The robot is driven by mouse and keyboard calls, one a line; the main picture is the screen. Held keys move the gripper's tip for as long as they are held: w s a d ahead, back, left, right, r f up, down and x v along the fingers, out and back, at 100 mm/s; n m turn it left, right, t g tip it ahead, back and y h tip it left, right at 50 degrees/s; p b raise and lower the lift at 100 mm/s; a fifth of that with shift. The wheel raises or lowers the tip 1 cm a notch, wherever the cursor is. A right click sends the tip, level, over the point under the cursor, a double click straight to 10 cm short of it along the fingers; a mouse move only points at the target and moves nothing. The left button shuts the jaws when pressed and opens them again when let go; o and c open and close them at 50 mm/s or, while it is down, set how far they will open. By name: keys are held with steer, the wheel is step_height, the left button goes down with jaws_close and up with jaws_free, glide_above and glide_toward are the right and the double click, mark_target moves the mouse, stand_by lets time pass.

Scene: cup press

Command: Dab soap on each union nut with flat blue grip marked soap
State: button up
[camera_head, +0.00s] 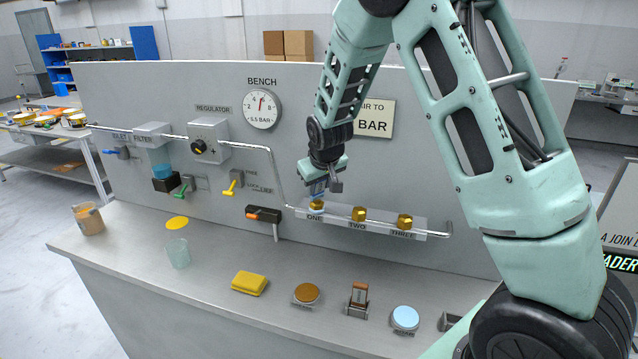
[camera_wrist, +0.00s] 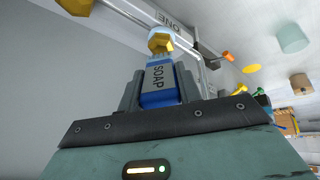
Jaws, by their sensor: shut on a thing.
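My gripper (camera_head: 321,190) is shut on the flat blue grip marked SOAP (camera_wrist: 160,82), with the lettering facing the wrist camera. The grip's far end reaches the brass union nut at label ONE (camera_wrist: 160,42); they look touching or nearly so. A pale bluish-white patch shows around that nut in the wrist view; I cannot tell whether it is soap. In the head view, nut ONE (camera_head: 316,205) sits just below the gripper, partly covered. Nut TWO (camera_head: 359,214) and nut THREE (camera_head: 404,221) stand to its right on the pipe, looking plain brass.
On the bench lie a yellow sponge (camera_head: 249,283), a round brown-topped pad (camera_head: 306,293), a brown block in a holder (camera_head: 358,296) and a pale blue round pad (camera_head: 405,317). An orange-handled valve (camera_head: 263,214) is left of the nuts. A glass (camera_head: 178,253) stands farther left.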

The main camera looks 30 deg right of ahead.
steer(key=shift+r, duration=0.2)
stand_by(0.4)
steer(key=shift+r+p, duration=1.75)
steer(key=shift+r, duration=0.65)
stand_by(0.9)
